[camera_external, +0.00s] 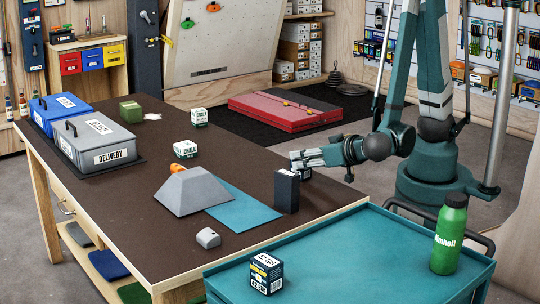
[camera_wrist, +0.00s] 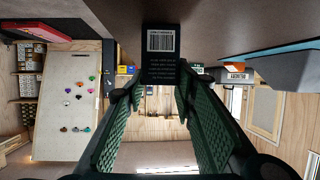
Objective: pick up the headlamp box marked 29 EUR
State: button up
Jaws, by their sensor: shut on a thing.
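A dark upright box (camera_external: 287,191) stands at the right side of the brown table, beside the blue mat. In the wrist view, its dark face with a white barcode (camera_wrist: 161,55) and small print lies between my fingertips. My gripper (camera_external: 299,173) reaches it from the right and is shut on it. The box's price mark is hidden, so I cannot tell whether it reads 29 EUR. Another small box, dark blue and yellow (camera_external: 266,273), sits on the teal cart; its label appears to read 42 EUR.
A grey wedge-shaped block (camera_external: 190,191) and the blue mat (camera_external: 240,207) lie left of the dark box. Two chalk boxes (camera_external: 185,149) (camera_external: 199,117) stand farther back. A green bottle (camera_external: 449,235) stands on the teal cart (camera_external: 350,265). A grey delivery case (camera_external: 100,144) is at far left.

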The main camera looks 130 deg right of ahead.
jog(key=shift+r, duration=0.15)
notch_tip(320, 180, up, 10)
jog(key=p, duration=0.4)
dwell(0.7)
